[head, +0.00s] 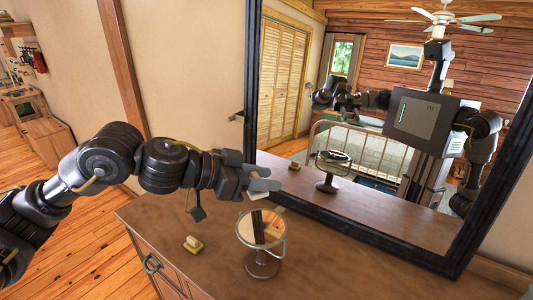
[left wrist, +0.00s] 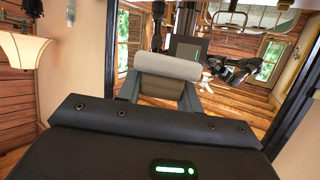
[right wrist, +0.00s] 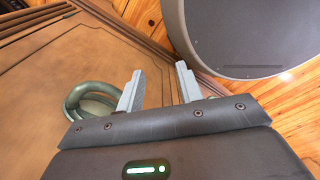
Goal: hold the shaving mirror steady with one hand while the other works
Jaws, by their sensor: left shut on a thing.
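The shaving mirror (head: 261,262), a round tilting glass in a pale frame on a brown foot, stands upright on the dresser top (head: 330,262). My left gripper (head: 266,184) is above and behind it, apart from it. It is shut on a pale thing (head: 257,195), which shows in the left wrist view as a rounded grey-white piece (left wrist: 168,66) between the fingers. My right gripper (right wrist: 160,88) is open and empty in the right wrist view, in front of a green ring pull (right wrist: 92,100) on the dresser. The head view does not show it directly.
A small yellow block with a pale top (head: 193,245) lies left of the shaving mirror. A large black-framed wall mirror (head: 375,232) stands behind the dresser and reflects the room and my body. Bare dresser top lies right of the shaving mirror.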

